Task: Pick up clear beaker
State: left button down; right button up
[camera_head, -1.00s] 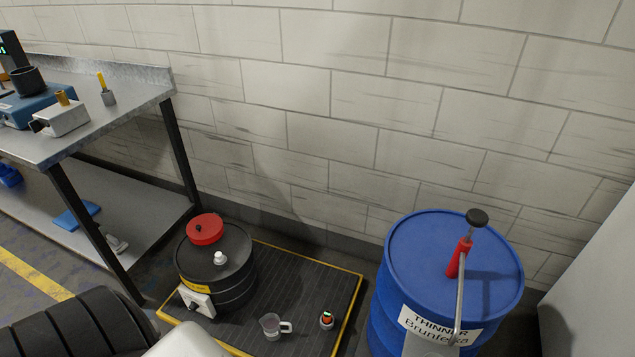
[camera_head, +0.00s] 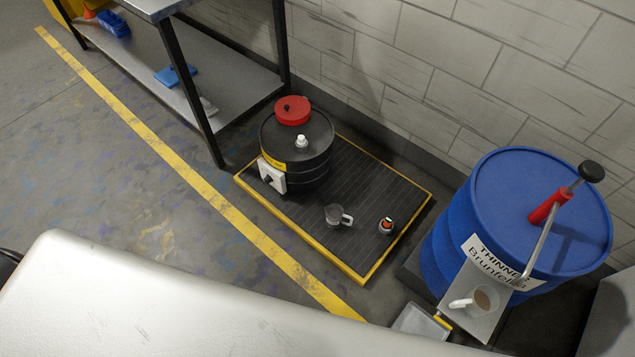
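A small clear beaker (camera_head: 334,213) with a pale handle on its right side stands on the dark ribbed mat (camera_head: 318,228) with yellow edges. It is in front of the black drum and left of a small dark bottle. A second cup (camera_head: 483,300) with a white handle and brownish inside sits on the small tray at the front of the blue drum. Neither of my grippers shows in the head view.
A black drum (camera_head: 315,165) with a red lid piece stands on the mat. A small dark bottle (camera_head: 386,226) with a red-orange top is right of the beaker. A blue thinner drum (camera_head: 530,215) with a pump stands at right. A metal shelf table (camera_head: 235,85) is at upper left. The floor (camera_head: 150,215) at left is clear.

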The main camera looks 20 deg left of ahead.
aim_at(483, 300)
jog(key=u, duration=0.25)
jog(key=z, duration=1.6)
jog(key=j+z, duration=0.1)
jog(key=j, duration=0.5)
jog(key=k+j, duration=0.15)
jog(key=j, duration=0.45)
jog(key=z, duration=0.05)
